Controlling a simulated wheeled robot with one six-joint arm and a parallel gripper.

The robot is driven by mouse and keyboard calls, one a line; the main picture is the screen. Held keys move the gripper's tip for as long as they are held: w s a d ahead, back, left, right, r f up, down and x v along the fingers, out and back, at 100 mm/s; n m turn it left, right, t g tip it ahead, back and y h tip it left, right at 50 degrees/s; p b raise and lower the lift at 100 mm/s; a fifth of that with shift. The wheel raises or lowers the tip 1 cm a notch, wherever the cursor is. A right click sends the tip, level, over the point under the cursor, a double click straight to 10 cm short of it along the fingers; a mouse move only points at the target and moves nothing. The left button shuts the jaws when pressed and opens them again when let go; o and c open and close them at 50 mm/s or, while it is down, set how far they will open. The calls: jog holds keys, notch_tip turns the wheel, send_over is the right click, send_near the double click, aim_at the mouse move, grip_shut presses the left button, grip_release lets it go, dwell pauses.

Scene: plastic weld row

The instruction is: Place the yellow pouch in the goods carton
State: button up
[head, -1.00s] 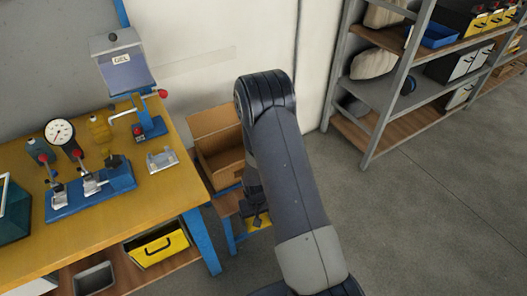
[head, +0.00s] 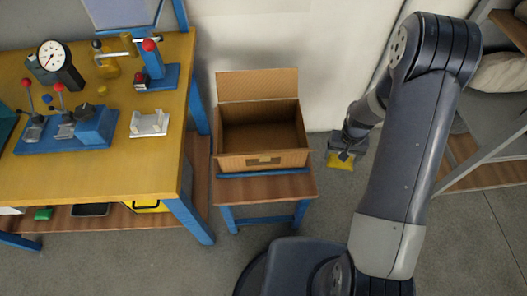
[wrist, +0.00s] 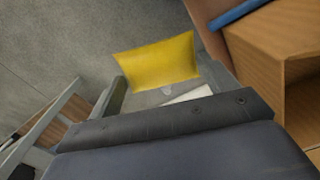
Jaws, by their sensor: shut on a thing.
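The yellow pouch (head: 341,161) hangs from my gripper (head: 346,153), to the right of the goods carton. In the wrist view the pouch (wrist: 157,62) shows between the two fingers, with the floor behind it. My gripper is shut on the pouch. The goods carton (head: 262,162) is an open brown cardboard box on a small wooden stand, its back flap raised. The inside that shows looks empty. A wooden-brown edge, likely of the carton or its stand, shows at the right of the wrist view (wrist: 262,50).
A yellow workbench (head: 90,185) with a gauge, clamps and a blue press (head: 156,78) stands left of the carton. The small stand (head: 265,188) has blue legs. Grey shelving (head: 490,150) is at the right. Floor is clear between stand and shelving.

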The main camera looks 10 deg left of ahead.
jog(key=shift+w+f+b, duration=0.95)
jog(key=shift+w+b, duration=0.05)
jog(key=shift+b, duration=2.8)
jog(key=b, duration=0.3)
jog(key=shift+w+r, duration=0.15)
jog(key=shift+r, duration=0.05)
jog(key=shift+r+b, duration=0.1)
jog(key=shift+b, duration=0.4)
